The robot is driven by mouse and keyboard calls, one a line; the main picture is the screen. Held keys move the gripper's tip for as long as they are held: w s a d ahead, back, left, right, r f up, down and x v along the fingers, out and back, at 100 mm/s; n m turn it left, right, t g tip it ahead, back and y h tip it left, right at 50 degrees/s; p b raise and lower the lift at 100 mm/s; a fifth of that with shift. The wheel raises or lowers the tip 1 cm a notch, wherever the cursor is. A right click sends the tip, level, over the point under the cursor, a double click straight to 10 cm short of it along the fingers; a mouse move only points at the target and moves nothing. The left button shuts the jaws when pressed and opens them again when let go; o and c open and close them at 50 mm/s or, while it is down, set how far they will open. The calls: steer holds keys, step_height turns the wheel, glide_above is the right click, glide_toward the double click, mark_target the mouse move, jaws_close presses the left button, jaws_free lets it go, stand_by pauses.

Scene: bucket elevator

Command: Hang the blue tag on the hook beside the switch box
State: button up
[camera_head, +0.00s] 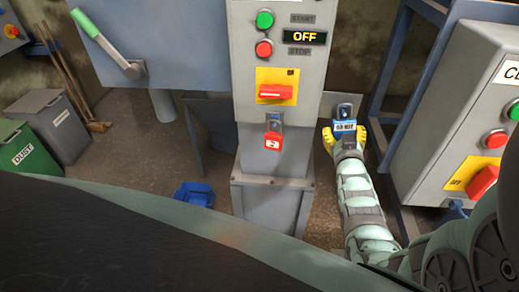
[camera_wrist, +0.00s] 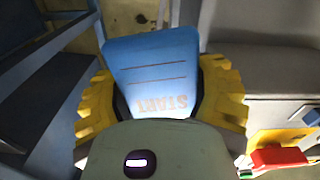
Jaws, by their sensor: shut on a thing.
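My gripper (camera_head: 344,138) has yellow fingers shut on the blue tag (camera_head: 344,126), to the right of the grey switch box (camera_head: 243,75). A small grey plate (camera_head: 327,104) juts out from the right side of the switch box, close by the tag. I cannot make out the hook itself, or whether the tag touches it.
The switch box shows "OFF", a red rotary handle (camera_head: 276,92) and a red padlock (camera_head: 274,138) below it. Another control box (camera_head: 450,125) stands right of my arm, near a blue frame (camera_head: 392,70). A blue tray (camera_head: 194,194) lies on the floor at left.

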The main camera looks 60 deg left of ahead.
steer(key=shift+f+b, duration=0.65)
steer(key=shift+f, duration=0.15)
stand_by(0.4)
steer(key=o, duration=1.3)
steer(key=v, duration=0.3)
steer(key=p+v, duration=0.1)
steer(key=v, duration=0.2)
steer(key=p+v, duration=0.1)
steer(key=v, duration=0.3)
steer(key=shift+f, duration=0.3)
stand_by(0.5)
stand_by(0.5)
